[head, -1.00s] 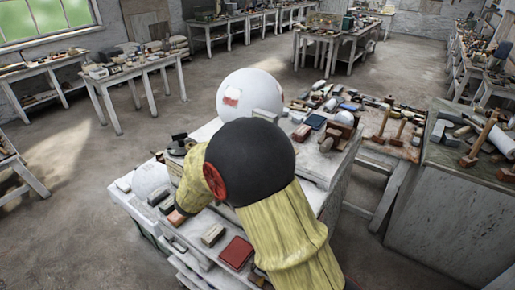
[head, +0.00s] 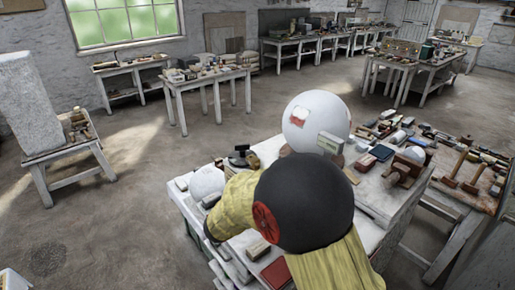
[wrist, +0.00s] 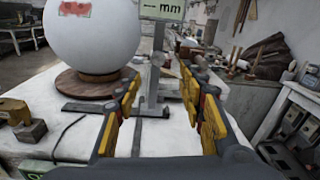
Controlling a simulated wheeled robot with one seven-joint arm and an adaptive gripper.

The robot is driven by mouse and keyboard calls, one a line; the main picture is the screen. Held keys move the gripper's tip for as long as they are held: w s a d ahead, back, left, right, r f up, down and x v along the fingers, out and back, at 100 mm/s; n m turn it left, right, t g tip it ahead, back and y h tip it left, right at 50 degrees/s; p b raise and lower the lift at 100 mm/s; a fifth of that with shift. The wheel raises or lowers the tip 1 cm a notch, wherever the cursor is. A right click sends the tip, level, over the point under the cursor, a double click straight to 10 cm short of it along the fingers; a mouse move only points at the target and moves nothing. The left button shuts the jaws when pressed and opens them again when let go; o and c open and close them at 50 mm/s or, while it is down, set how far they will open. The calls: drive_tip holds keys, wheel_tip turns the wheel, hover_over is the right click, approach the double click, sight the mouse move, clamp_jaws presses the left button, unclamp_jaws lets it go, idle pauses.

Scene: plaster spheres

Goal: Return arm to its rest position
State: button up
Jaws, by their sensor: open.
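My arm, with a yellow sleeve and a black joint, crosses the bench in the head view and hides part of it. My gripper (wrist: 163,88) shows in the wrist view with two yellow-padded fingers apart and nothing between them. A large white plaster sphere (wrist: 95,35) with a red-marked patch rests on a round wooden base (wrist: 97,83), ahead and left of the fingers. It also shows in the head view (head: 325,112). A stand with an "mm" plate (wrist: 161,9) is ahead of the fingers, apart from the sphere in the picture.
A smaller white sphere (head: 207,181) sits at the bench's left side. Books, blocks and tools crowd the bench's right part. A tool table (head: 484,192) stands to the right. Other tables line the far walls. Open floor (head: 120,200) lies to the left.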

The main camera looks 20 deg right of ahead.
drive_tip(key=s+a+f+m+g+y+b, duration=0.15)
drive_tip(key=s+f+m+g+y, duration=0.55)
drive_tip(key=s+f+m, duration=0.7)
drive_tip(key=s+a+m+t+y+b, duration=0.1)
drive_tip(key=s+a+m+y+b, duration=0.2)
drive_tip(key=s+a+m+y, duration=0.35)
drive_tip(key=s+a+r+m+t+y+b, duration=0.3)
drive_tip(key=s+r+t+b, duration=0.2)
drive_tip(key=s+r, duration=0.1)
drive_tip(key=shift+s+a+r, duration=0.15)
drive_tip(key=shift+s+a, duration=0.2)
drive_tip(key=shift+s, duration=0.05)
drive_tip(key=shift+y, duration=0.25)
